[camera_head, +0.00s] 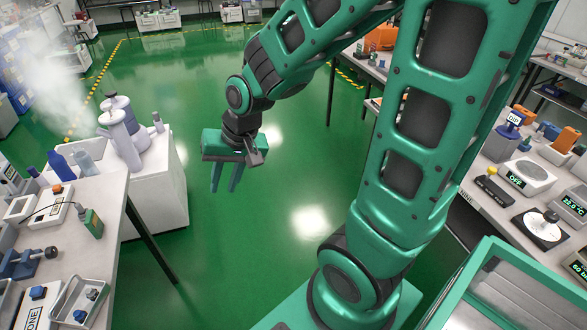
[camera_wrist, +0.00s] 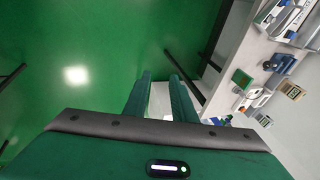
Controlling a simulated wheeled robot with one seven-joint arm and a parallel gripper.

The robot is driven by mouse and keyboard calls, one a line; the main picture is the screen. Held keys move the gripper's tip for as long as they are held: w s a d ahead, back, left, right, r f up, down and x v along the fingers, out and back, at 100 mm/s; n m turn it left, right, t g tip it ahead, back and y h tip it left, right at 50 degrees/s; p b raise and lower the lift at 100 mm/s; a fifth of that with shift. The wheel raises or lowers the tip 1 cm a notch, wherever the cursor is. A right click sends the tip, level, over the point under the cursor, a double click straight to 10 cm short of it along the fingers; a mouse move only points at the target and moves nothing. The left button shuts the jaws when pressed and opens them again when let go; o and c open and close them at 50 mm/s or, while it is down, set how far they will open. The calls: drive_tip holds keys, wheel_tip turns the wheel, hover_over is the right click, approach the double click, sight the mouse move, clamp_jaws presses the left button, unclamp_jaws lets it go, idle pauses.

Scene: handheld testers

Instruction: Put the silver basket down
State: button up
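A shallow silver tray-like container (camera_head: 80,303) lies on the left bench at the bottom left of the head view, with small blue and grey parts in it. It is the nearest match I see to the silver basket; I cannot tell for sure that it is that one. My gripper (camera_head: 224,190) hangs over the green floor, to the right of the left bench and apart from it. Its two green fingers point down with a gap between them. They also show in the wrist view (camera_wrist: 160,77), with nothing held between them.
The left bench (camera_head: 108,200) holds testers, bottles and a blue clamp-like device. Behind it, a white cabinet (camera_head: 158,195) carries grey flasks (camera_head: 122,140) near white vapour. The right bench (camera_head: 465,200) holds scales and displays. The floor (camera_head: 270,240) between the benches is clear.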

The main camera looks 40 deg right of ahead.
drive_tip(key=s+d+r+g+h, duration=0.1)
drive_tip(key=s+d+r, duration=0.2)
drive_tip(key=s+d, duration=0.5)
drive_tip(key=s+d+r+m+g+h, duration=0.1)
drive_tip(key=s+d+r+g, duration=0.1)
drive_tip(key=s+d, duration=0.7)
drive_tip(key=shift+s+r+m+g, duration=0.3)
drive_tip(key=shift+s+r, duration=0.1)
drive_tip(key=shift+s, duration=0.75)
drive_tip(key=shift+d, duration=0.1)
